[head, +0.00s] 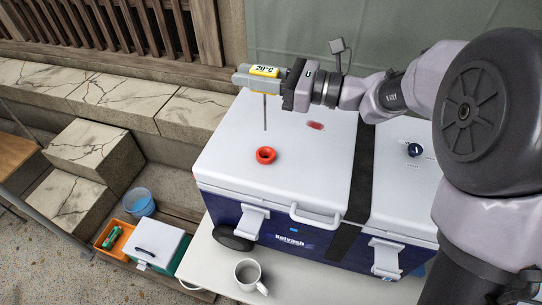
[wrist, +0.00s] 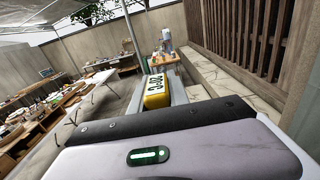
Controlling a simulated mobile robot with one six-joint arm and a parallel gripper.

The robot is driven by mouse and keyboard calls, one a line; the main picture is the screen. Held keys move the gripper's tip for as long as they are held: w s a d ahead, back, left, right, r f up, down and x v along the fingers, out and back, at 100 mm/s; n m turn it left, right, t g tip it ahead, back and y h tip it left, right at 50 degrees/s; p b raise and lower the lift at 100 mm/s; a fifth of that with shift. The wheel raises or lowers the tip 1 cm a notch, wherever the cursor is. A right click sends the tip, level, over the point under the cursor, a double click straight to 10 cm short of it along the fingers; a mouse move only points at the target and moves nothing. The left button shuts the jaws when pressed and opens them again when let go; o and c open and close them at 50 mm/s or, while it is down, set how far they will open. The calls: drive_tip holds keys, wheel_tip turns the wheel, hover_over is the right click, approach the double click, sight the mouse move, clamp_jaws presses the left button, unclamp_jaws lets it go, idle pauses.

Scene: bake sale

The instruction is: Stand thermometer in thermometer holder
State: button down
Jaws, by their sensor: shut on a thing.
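The thermometer (head: 265,72) has a yellow head with a "20°C" display and a thin metal probe. My gripper (head: 250,78) is shut on its head, and the probe hangs straight down, nearly upright. The probe tip is above the cooler lid, a little behind the red ring-shaped holder (head: 266,156) in the head view, apart from it. The holder sits on the white lid and has a dark hole in its middle. In the wrist view, the yellow head (wrist: 157,92) shows between the gripper fingers; the probe and holder are hidden there.
The holder is on a large blue and white cooler (head: 300,205) with a dark strap (head: 364,165) and a dark blue knob (head: 414,150). A mug (head: 249,275) stands on the table in front. A small cooler (head: 155,245), orange bin (head: 114,238) and blue bucket (head: 140,202) are lower left.

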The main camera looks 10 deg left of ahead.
drive_tip(key=f+b, duration=0.2)
drive_tip(key=f, duration=0.3)
drive_tip(key=f+b, duration=0.2)
drive_tip(key=f, duration=0.4)
drive_tip(key=s+f+b, duration=0.1)
drive_tip(key=f+b, duration=0.1)
drive_tip(key=f, duration=0.4)
drive_tip(key=shift+s+f, duration=0.1)
drive_tip(key=shift+f+b, duration=0.15)
drive_tip(key=shift+b, duration=0.2)
drive_tip(key=shift+f, duration=0.15)
drive_tip(key=c, duration=1.3)
unclamp_jaws()
drive_tip(key=shift+o, duration=0.2)
